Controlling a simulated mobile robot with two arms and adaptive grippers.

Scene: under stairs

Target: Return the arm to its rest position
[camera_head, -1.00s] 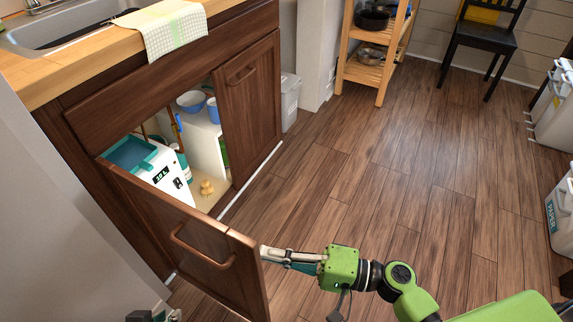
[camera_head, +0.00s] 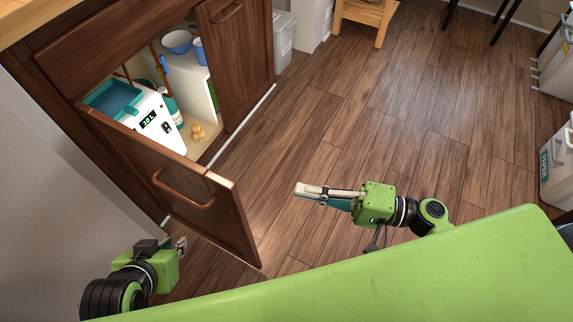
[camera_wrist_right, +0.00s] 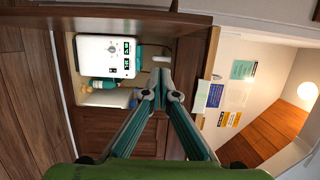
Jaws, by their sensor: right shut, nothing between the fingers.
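My right gripper (camera_head: 299,189) is shut and empty over the open floor, to the right of the open cabinet door (camera_head: 235,222). A clear gap of floor lies between its tips and the door. In the right wrist view my right gripper (camera_wrist_right: 163,77) has its fingertips together, with nothing between them. My left gripper (camera_head: 182,244) is low at the left, near the door's lower part. Its fingers are small and partly hidden, so I cannot tell whether it is open or shut.
A grey bin (camera_head: 284,42) stands behind. The wooden floor (camera_head: 400,110) is clear in the middle.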

